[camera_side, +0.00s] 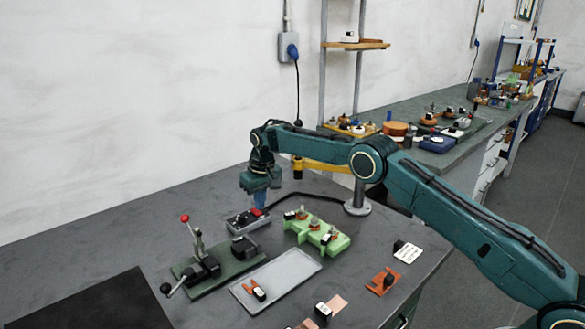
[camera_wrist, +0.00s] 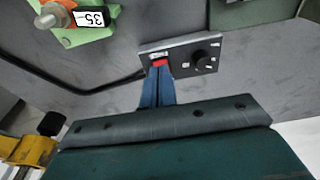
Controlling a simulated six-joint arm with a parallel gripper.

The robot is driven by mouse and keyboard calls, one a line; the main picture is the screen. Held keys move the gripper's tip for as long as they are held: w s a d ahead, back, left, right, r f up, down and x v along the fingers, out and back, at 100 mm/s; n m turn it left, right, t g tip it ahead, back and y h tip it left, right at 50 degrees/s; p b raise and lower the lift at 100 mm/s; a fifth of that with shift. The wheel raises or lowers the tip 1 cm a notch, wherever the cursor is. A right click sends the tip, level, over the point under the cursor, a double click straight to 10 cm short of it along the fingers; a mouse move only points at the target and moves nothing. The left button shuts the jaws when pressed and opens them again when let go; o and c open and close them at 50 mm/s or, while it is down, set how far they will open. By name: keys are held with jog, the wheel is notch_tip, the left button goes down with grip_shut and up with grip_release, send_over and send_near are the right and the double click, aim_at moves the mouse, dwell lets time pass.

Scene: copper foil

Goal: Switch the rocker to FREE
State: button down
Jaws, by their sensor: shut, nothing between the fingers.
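A dark control box (camera_side: 241,222) sits on the grey bench below my gripper (camera_side: 260,205). In the wrist view its panel (camera_wrist: 180,50) carries a red rocker (camera_wrist: 160,63) and a round black knob (camera_wrist: 200,60). Small white labels on the panel are too small to read. My gripper's blue fingers (camera_wrist: 158,72) are shut with nothing between them. Their tips are right at the red rocker and partly cover it; I cannot tell whether they touch. The rocker's tilt cannot be made out. Red also shows beside the fingertips in the side view.
A green block with fittings (camera_side: 318,235) stands right of the box. A lever fixture with a red knob (camera_side: 200,262) stands to its front left. A grey tray (camera_side: 275,283) lies in front. An orange piece (camera_side: 382,280) and a white card (camera_side: 407,253) lie farther right.

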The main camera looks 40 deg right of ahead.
jog(key=shift+r, duration=2.5)
jog(key=shift+r, duration=0.1)
jog(key=s+d+r+t, duration=0.2)
jog(key=s+r, duration=1.9)
jog(key=r, duration=0.1)
jog(key=s, duration=1.6)
jog(key=s+f+t, duration=0.1)
jog(key=s+f, duration=0.2)
jog(key=s, duration=0.4)
jog(key=s+d+f, duration=0.1)
jog(key=s+f, duration=0.2)
jog(key=s, duration=0.4)
jog(key=shift+f+t, duration=0.15)
jog(key=shift+t, duration=0.25)
